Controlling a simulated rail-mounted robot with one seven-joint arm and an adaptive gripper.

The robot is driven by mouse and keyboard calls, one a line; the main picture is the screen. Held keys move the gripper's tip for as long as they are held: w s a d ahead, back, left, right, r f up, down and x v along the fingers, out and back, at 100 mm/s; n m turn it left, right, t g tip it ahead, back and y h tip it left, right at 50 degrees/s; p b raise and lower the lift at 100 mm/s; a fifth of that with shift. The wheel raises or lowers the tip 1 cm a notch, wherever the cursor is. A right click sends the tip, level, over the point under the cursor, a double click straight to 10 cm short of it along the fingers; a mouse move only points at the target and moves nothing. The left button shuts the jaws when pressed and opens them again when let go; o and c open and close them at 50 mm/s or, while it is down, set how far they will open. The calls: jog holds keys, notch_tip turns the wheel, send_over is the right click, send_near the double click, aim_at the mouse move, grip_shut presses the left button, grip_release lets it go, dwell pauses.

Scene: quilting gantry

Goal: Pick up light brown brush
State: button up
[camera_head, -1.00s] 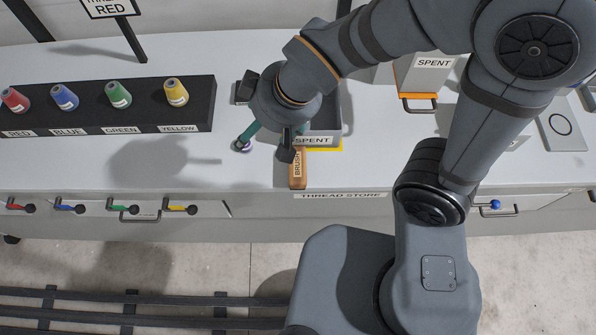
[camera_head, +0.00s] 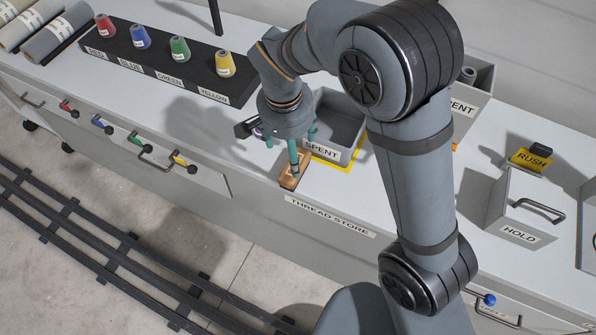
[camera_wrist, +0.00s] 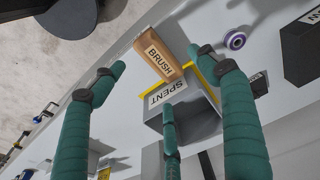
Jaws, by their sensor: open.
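The light brown brush (camera_head: 288,181) lies on the white counter near its front edge, in front of the grey SPENT bin. My gripper (camera_head: 291,153) hangs over the brush in the head view, and one teal finger overlaps it there. In the wrist view the brush (camera_wrist: 153,50), with its BRUSH label facing up, shows beyond and between the spread fingers of my gripper (camera_wrist: 160,72). The fingers are open and hold nothing. I cannot tell the exact height of the fingertips above the brush.
The SPENT bin (camera_head: 344,155) stands on a yellow outline right behind the brush. A purple-and-white spool (camera_wrist: 235,40) lies nearby. A black rack (camera_head: 155,64) with several coloured spools is to the left. The HOLD holder (camera_head: 515,232) is at the right.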

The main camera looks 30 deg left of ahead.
jog(key=shift+w+d+f+m, duration=0.1)
jog(key=shift+f+m, duration=0.1)
jog(key=shift+m, duration=0.1)
jog(key=f, duration=0.4)
jog(key=shift+w+d+p, duration=0.25)
jog(key=shift+p, duration=0.1)
jog(key=f, duration=0.1)
jog(key=f+p, duration=0.1)
jog(key=f, duration=0.1)
jog(key=f+p, duration=0.1)
jog(key=shift+w+d+f, duration=0.25)
jog(key=shift+w+f, duration=0.1)
jog(key=shift+a+f, duration=0.1)
jog(key=shift+f, duration=0.4)
jog(key=c, duration=0.4)
jog(key=c, duration=1)
jog(key=shift+r, duration=0.1)
jog(key=shift+c, duration=0.2)
